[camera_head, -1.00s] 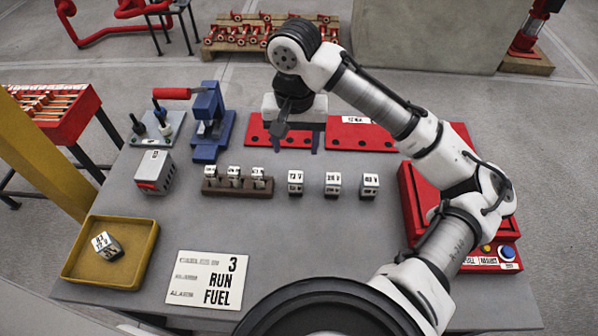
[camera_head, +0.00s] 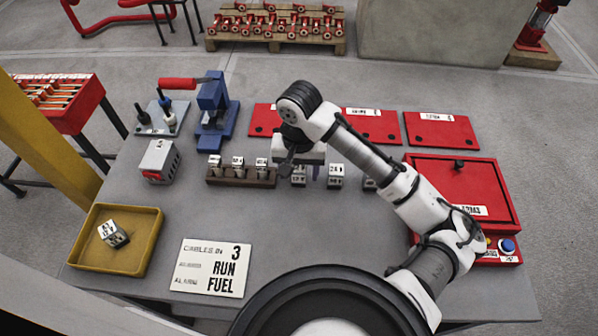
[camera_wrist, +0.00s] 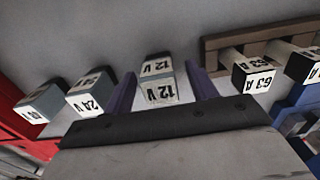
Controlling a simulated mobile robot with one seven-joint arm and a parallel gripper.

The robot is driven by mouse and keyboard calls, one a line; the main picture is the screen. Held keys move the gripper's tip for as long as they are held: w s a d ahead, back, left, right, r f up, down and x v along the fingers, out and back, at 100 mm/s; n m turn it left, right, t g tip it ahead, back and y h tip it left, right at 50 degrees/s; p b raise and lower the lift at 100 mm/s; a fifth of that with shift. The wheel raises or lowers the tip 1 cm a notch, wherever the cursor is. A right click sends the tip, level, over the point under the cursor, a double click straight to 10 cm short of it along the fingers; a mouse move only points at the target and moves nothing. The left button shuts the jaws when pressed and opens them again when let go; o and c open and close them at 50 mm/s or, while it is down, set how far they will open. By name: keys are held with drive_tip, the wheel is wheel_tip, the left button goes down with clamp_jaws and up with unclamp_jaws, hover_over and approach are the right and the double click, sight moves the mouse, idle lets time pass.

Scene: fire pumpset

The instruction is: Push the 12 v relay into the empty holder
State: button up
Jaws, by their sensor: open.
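The 12 V relay, a small block with white labelled faces, stands on the table and shows in the wrist view (camera_wrist: 158,88) between my gripper's two purple fingers. In the head view the 12 V relay (camera_head: 298,181) is partly hidden below my gripper (camera_head: 299,172). My gripper (camera_wrist: 162,82) is open, with a finger on each side of the relay; I cannot tell whether either touches it. A 24 V relay (camera_head: 335,177) stands just to the right in the head view, and also shows in the wrist view (camera_wrist: 90,95). I cannot make out an empty holder.
A brown rack (camera_head: 242,182) with several 63 A pieces stands to the left. A yellow tray (camera_head: 78,258) holds a loose block (camera_head: 113,233). A grey block (camera_head: 160,160), a blue press (camera_head: 213,115), red plates (camera_head: 440,130), a red box (camera_head: 460,185) and a lettered card (camera_head: 211,268) surround it.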

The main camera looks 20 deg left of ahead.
drive_tip(key=c, duration=1.1)
drive_tip(key=shift+r, duration=0.1)
